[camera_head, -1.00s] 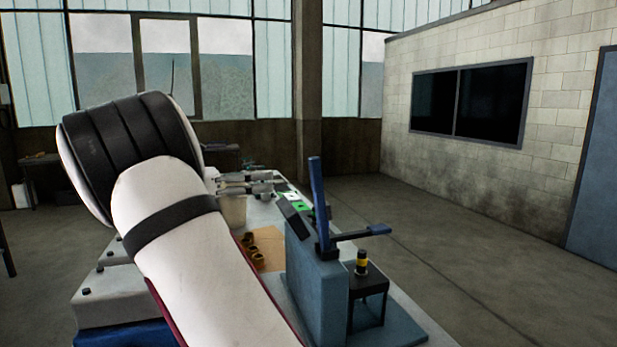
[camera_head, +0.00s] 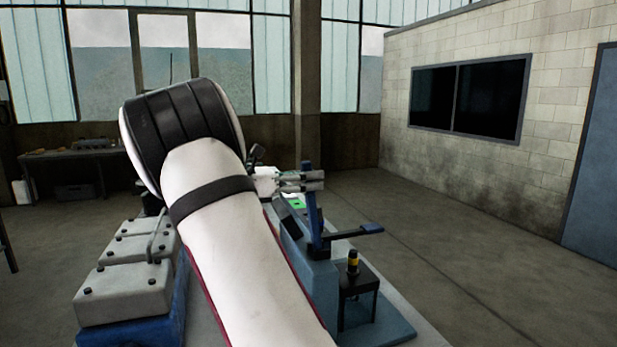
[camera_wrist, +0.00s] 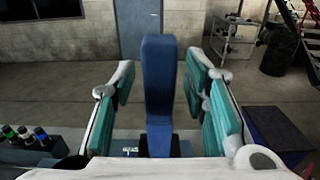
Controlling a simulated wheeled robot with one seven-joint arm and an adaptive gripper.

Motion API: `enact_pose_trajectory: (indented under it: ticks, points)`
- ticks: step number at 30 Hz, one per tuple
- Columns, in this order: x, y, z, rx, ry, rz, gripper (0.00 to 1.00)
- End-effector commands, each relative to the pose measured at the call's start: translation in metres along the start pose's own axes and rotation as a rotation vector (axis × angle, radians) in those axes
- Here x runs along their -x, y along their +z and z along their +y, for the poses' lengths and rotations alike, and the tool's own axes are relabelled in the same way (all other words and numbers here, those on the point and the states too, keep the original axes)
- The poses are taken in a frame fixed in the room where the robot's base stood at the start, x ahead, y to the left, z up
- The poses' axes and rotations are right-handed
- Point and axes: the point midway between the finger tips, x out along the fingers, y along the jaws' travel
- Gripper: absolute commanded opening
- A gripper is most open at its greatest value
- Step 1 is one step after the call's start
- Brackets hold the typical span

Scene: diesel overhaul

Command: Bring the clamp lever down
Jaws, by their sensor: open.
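The clamp lever (camera_head: 315,228) is a blue handle standing nearly upright on a blue clamp block (camera_head: 322,285). A dark bar with a blue end (camera_head: 362,230) reaches right from the clamp, above a black-and-yellow plug (camera_head: 353,262) on a small black stand. My gripper (camera_head: 318,181) is at the upper part of the lever in the head view, partly hidden by my arm. In the wrist view, my gripper (camera_wrist: 160,85) is open, with green pads on both sides of the upright blue lever (camera_wrist: 160,70). Gaps show between the pads and the lever.
Grey covers with dark bolts (camera_head: 125,285) stand left of my arm. Small bottles in a dark rack (camera_wrist: 30,135) show at the lower left in the wrist view. Open floor (camera_head: 480,260) lies right of the bench.

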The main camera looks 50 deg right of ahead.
Motion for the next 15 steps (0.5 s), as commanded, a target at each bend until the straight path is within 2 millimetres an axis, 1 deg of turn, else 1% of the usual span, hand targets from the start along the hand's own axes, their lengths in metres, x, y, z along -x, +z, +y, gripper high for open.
enact_pose_trajectory:
  ticks: [5, 8, 9, 10, 11, 15]
  points:
    - [0.0002, -0.0003, 0.0002, 0.0, 0.0, 0.0, 0.41]
    - [0.0003, -0.0002, 0.0002, 0.0, 0.0, 0.0, 0.2]
    - [0.0003, -0.0002, 0.0002, 0.0, 0.0, 0.0, 0.11]
    - [0.0004, -0.0002, 0.0002, 0.0, 0.0, 0.0, 0.05]
    - [0.0004, -0.0002, 0.0002, 0.0, 0.0, 0.0, 0.0]
    - [0.0005, -0.0002, 0.0001, 0.0, 0.0, 0.0, 0.0]
